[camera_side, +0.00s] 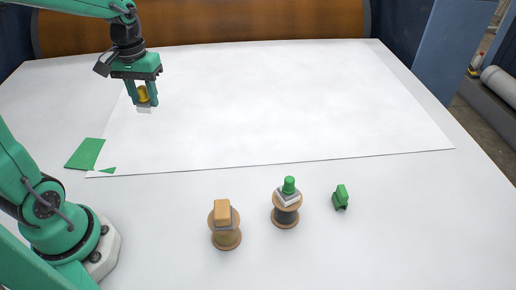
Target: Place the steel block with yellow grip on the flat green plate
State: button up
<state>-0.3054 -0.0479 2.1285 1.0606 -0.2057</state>
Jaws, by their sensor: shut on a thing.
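My gripper (143,100) is at the upper left, pointing down, with its green fingers shut on the yellow grip of the steel block (144,110). The block's pale lower part shows below the fingertips, over the left part of the white sheet. I cannot tell whether it touches the sheet. The flat green plate (83,153) lies at the left edge of the sheet, nearer the camera than my gripper and to its left. The block is apart from it.
The large white sheet (270,105) is mostly bare. A small green scrap (108,170) lies at its near-left corner. In front stand a spool with a tan-topped piece (223,213), a spool with a green-topped piece (288,192), and a small green part (341,197).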

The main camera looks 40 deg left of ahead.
jog(key=s+a+n, duration=0.3)
jog(key=s+a, duration=0.3)
jog(key=s, duration=0.2)
jog(key=shift+w+f, duration=0.15)
jog(key=shift+f, duration=1.3)
jog(key=shift+w+f, duration=0.1)
jog(key=shift+f, duration=1.35)
jog(key=shift+a, duration=0.15)
send_over(98, 154)
notch_tip(98, 154, down, 7)
jog(key=shift+f, duration=0.1)
jog(key=shift+f, duration=1.9)
jog(key=shift+f, duration=0.15)
